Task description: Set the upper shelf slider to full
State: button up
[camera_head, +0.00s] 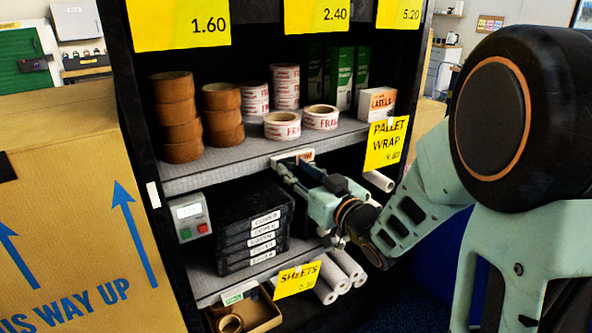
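The upper shelf (225,160) is a grey board holding tape rolls. On its front edge sits a small pale fitting with an orange-red mark (306,155), which looks like the slider; its knob and exact setting are hidden or too small to read. My gripper (284,172) reaches in from the right, with its fingertips at the shelf edge just below and left of this mark. The fingers partly cover the fitting. I cannot tell whether they touch it or are closed on it.
A control box (190,216) with green and red buttons is on the left post. Black cases (254,235) stand below the upper shelf. A yellow pallet wrap tag (386,144) hangs right of my gripper. White rolls (340,272) lie lower. A large carton (75,220) stands left.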

grip_shut()
jog(key=shift+w+d+b, duration=0.2)
jog(key=shift+w+d, duration=0.35)
jog(key=shift+d, duration=0.25)
jog(key=shift+w+d+b, duration=0.2)
jog(key=shift+w+d, duration=0.35)
jog(key=shift+d, duration=0.3)
jog(key=shift+w+d+b, duration=0.2)
jog(key=shift+w+d, duration=0.35)
jog(key=shift+d, duration=0.25)
grip_release()
jog(key=v, duration=1.2)
